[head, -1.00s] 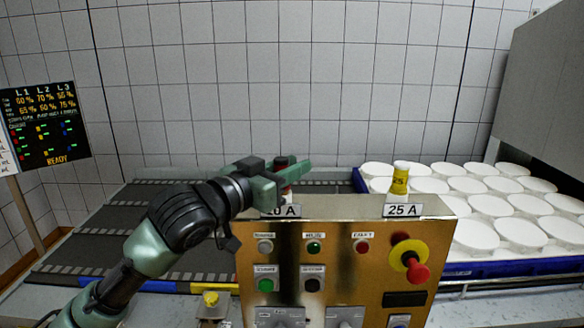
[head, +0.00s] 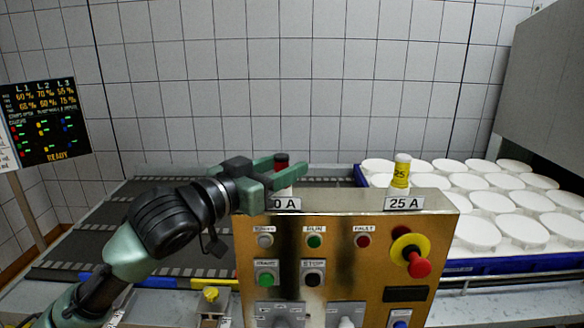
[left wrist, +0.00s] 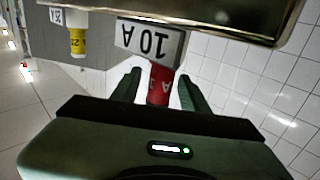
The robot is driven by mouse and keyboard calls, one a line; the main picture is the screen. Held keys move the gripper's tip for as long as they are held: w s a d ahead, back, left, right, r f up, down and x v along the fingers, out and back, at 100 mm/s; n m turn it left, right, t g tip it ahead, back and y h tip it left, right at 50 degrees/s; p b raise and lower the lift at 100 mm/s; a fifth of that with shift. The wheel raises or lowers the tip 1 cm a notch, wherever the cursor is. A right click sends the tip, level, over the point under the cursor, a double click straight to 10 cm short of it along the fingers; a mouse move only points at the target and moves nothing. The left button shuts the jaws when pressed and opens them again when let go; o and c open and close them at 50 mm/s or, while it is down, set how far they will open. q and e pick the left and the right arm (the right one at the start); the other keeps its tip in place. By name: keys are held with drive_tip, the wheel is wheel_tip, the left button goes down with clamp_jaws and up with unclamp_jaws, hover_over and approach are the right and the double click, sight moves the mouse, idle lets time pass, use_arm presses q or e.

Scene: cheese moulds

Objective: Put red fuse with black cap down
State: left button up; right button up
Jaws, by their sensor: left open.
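The red fuse with black cap (head: 281,160) stands upright at the 10 A place on top of the control cabinet, its lower part hidden by my gripper in the head view. In the left wrist view the red fuse (left wrist: 160,88) appears upside down against the white 10 A block (left wrist: 150,42). My left gripper (head: 284,173) is open, with one finger on each side of the fuse. In the left wrist view gaps show between the fuse and both fingers (left wrist: 160,80). My right gripper is not in view.
A yellow fuse (head: 401,172) stands at the 25 A label (head: 404,203). The cabinet front (head: 340,250) carries buttons and a red emergency knob (head: 417,266). White moulds (head: 490,204) fill a blue tray at right. A dark conveyor (head: 120,225) runs behind the arm.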

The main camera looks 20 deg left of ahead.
use_arm(q)
drive_tip(key=b+v, duration=0.3)
drive_tip(key=v, duration=0.6)
drive_tip(key=shift+s+a, duration=0.1)
drive_tip(key=shift+s, duration=0.05)
idle(0.4)
